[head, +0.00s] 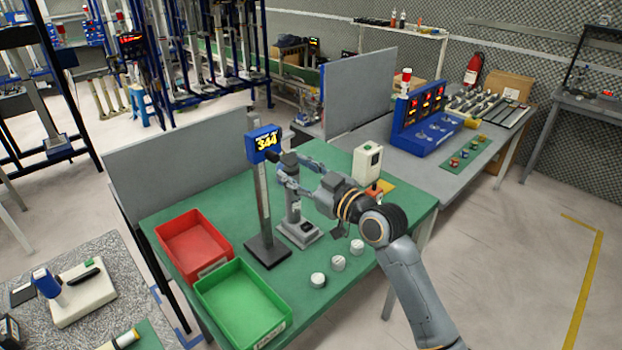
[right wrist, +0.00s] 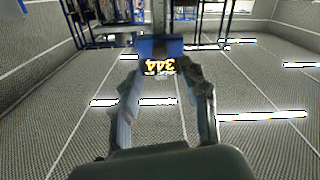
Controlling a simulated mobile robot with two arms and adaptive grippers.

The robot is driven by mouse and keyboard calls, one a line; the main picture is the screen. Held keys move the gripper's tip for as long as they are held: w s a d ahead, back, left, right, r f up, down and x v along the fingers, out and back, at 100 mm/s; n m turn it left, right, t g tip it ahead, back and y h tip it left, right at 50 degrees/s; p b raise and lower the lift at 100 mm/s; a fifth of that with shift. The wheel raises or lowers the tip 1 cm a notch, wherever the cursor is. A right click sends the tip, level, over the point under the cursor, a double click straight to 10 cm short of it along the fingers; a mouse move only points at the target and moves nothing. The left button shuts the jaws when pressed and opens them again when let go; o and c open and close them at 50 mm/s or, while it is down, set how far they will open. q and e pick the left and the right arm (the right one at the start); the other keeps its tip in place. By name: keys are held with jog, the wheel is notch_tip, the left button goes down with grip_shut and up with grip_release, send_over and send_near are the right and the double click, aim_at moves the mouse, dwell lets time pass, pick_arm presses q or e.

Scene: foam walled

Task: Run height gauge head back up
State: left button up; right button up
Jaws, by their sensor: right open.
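The height gauge stands on the green table with a black base (head: 268,250), a grey upright column (head: 262,205) and a blue head (head: 265,143) showing yellow digits 344. My right gripper (head: 287,168) comes in from the right, close beside the gauge head. Its fingers are apart, with nothing seen between them. In the right wrist view the blue head (right wrist: 160,47) appears upside down beyond the open fingertips. I cannot tell whether a finger touches it. My left gripper is not in view.
A grey stand device (head: 294,212) is right of the gauge, under my gripper. A red bin (head: 190,222) and a green bin (head: 240,300) lie left. Several white round parts (head: 338,263) sit in front. A white box (head: 367,160) stands behind right; a grey panel (head: 180,165) borders the back.

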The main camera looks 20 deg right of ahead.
jog(key=v, duration=0.5)
dwell(0.3)
